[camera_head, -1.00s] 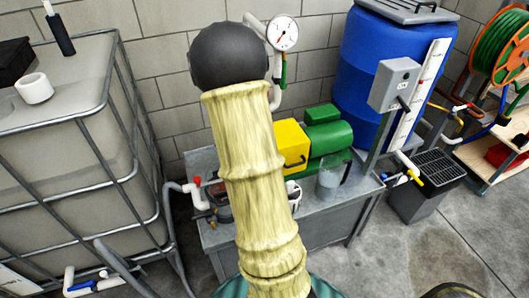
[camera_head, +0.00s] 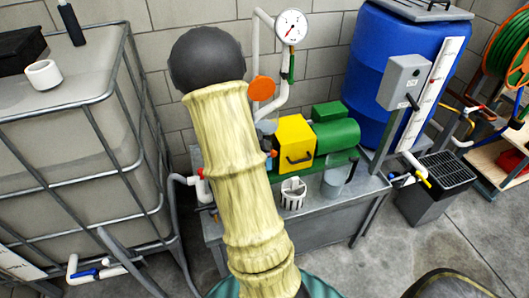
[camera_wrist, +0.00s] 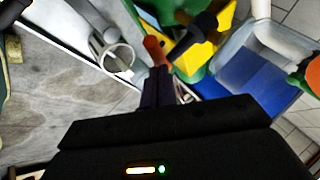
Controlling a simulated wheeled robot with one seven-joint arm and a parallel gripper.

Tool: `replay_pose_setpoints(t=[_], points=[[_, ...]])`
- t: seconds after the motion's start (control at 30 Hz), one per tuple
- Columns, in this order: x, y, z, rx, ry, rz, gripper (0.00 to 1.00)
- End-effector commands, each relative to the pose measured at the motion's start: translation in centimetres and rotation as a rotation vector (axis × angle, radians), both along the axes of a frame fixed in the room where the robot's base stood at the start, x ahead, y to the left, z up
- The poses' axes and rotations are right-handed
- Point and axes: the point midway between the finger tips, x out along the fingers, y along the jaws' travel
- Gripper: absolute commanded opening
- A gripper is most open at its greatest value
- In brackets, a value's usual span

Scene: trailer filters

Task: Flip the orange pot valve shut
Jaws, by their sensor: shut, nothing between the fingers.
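In the wrist view, an orange handle (camera_wrist: 153,50) stands just beyond the tips of my gripper (camera_wrist: 160,72). It looks like the pot valve's handle. The gripper's dark fingers are shut together and hold nothing. I cannot tell whether they touch the handle. In the head view, a small orange part (camera_head: 272,154) shows beside the yellow box, partly behind my arm; it may be the same handle. My gripper is hidden behind my arm there. A clear pot with blue inside (camera_wrist: 250,68) is to the right in the wrist view.
An orange disc (camera_head: 262,89) is by the white pipe under the gauge (camera_head: 291,26). The yellow box (camera_head: 295,142) and green motor (camera_head: 336,134) stand on the grey bench (camera_head: 290,228), with a white basket (camera_head: 293,193). A caged tank (camera_head: 70,150) stands left, a blue barrel (camera_head: 385,75) right.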

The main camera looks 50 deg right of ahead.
Motion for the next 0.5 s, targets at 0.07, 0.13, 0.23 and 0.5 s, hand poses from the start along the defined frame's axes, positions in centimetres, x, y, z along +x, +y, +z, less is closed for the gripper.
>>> replay_pose_setpoints(t=[0.07, 0.13, 0.23, 0.5], points=[[-0.07, -0.15, -0.09, -0.001, 0.000, -0.001, 0.00], [-0.08, -0.15, -0.06, 0.000, -0.001, -0.001, 0.00], [-0.08, -0.15, -0.05, 0.000, -0.001, -0.001, 0.00], [-0.36, -0.02, 0.78, 0.000, -0.001, -0.001, 0.00]])
